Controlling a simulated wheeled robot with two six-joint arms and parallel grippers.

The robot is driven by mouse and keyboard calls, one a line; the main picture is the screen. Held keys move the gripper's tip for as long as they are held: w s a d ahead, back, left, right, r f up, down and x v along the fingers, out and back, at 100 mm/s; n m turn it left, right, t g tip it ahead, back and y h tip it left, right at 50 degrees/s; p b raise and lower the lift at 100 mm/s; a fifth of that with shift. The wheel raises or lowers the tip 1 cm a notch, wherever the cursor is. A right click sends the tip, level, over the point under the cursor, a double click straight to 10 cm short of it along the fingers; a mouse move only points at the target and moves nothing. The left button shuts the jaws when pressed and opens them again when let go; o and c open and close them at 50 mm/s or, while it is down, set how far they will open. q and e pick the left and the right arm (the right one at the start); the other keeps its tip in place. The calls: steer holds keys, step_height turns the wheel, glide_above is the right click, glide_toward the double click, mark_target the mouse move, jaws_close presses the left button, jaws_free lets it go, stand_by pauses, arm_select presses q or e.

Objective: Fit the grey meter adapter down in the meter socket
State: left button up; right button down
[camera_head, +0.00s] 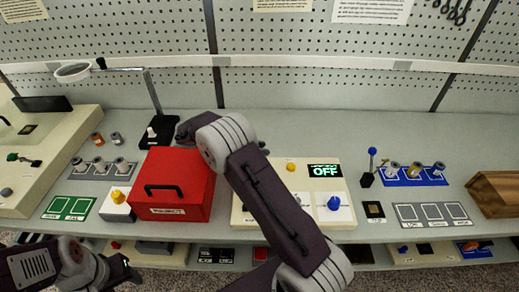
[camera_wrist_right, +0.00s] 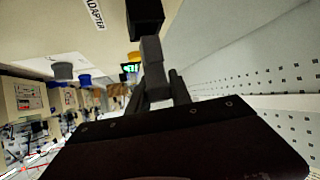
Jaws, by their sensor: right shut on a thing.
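My right gripper (camera_wrist_right: 160,90) is shut on a small grey block, which I take for the grey meter adapter (camera_wrist_right: 152,62). In the right wrist view the block points toward a black block (camera_wrist_right: 145,18) beside a label reading ADAPTER; I cannot tell whether they touch. In the head view the right gripper (camera_head: 184,130) is beside the black magnifier base, behind the red box; my wrist hides the adapter. A small black square part (camera_head: 374,209) with a label sits right of the switch panel; I cannot tell if it is the meter socket. My left gripper (camera_head: 127,272) is low at left, its jaws unclear.
The red box (camera_head: 182,207) with a handle stands close in front of my right gripper. The magnifier stand (camera_head: 150,95) rises beside it. The switch panel (camera_head: 245,217) shows OFF. Blue rack (camera_head: 435,179) and wooden box (camera_head: 497,192) stand at right. The bench back is clear.

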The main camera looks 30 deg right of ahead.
arm_select(q)
steer(key=shift+f, duration=0.3)
steer(key=shift+s+f+b, duration=0.1)
steer(key=shift+f+b, duration=0.1)
steer(key=shift+b, duration=0.1)
steer(key=shift+f, duration=0.15)
stand_by(0.6)
steer(key=shift+s+f+b, duration=0.1)
steer(key=shift+f+b, duration=0.05)
steer(key=shift+b, duration=0.2)
steer(key=shift+f, duration=0.15)
steer(key=shift+s+f+b, duration=0.1)
steer(key=shift+f+b, duration=0.05)
steer(key=shift+b, duration=0.15)
steer(key=shift+f, duration=0.15)
stand_by(0.5)
steer(key=shift+a+f+b, duration=0.1)
steer(key=shift+f+b, duration=0.35)
steer(key=shift+b, duration=0.15)
steer(key=shift+s+f+b, duration=0.15)
steer(key=shift+f+b, duration=0.2)
steer(key=shift+b, duration=0.05)
stand_by(0.5)
